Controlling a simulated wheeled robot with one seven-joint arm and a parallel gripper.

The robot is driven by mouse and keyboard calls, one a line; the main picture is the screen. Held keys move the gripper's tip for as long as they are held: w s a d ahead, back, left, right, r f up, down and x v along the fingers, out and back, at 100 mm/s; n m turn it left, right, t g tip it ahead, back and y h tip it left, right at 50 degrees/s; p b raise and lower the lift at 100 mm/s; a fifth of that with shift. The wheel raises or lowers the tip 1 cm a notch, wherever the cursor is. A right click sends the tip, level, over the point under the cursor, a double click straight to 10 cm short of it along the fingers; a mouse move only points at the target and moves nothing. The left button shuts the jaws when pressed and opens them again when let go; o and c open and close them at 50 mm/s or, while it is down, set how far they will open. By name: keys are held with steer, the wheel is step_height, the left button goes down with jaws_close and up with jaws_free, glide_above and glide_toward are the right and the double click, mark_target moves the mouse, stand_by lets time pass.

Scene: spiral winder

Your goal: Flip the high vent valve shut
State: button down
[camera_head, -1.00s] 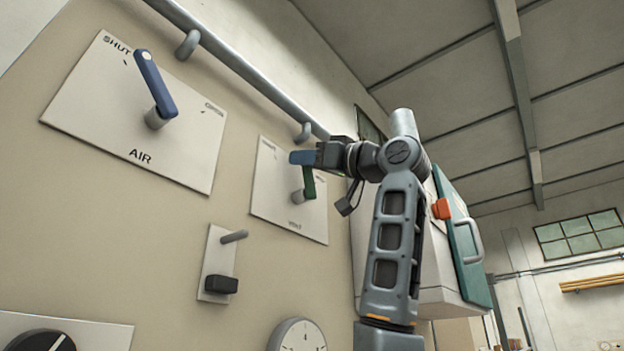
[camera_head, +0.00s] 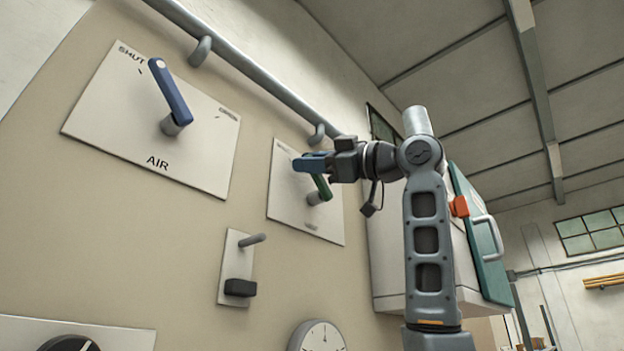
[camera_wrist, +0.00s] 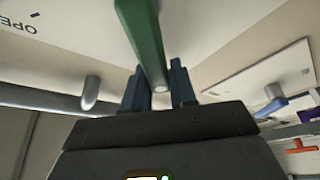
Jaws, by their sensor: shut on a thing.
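The vent valve is a green lever (camera_head: 322,187) on a pale plate (camera_head: 285,205) high on the panel. It leans up and to the left from its pivot, and its upper end is partly hidden by my gripper. My gripper (camera_head: 310,163) is shut on the lever's free end. In the wrist view, the green lever (camera_wrist: 146,40) runs down between the two blue fingers of my gripper (camera_wrist: 158,88). Part of the plate's "OPEN" marking shows at the upper left there. The plate's other labels are too small to read.
The AIR plate (camera_head: 205,165) with a blue lever (camera_head: 172,98) is to the left. A grey pipe (camera_head: 255,72) runs above both plates. A small plate with a peg and black block (camera_head: 240,287) and a gauge (camera_head: 318,338) are below. A white cabinet (camera_head: 390,250) stands right.

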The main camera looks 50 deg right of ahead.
steer(key=shift+a+f, duration=0.1)
steer(key=c, duration=1)
jaws_free()
steer(key=b+v, duration=0.2)
steer(key=v, duration=0.5)
steer(key=shift+s, duration=0.35)
steer(key=shift+d+f, duration=0.15)
steer(key=shift+d, duration=0.05)
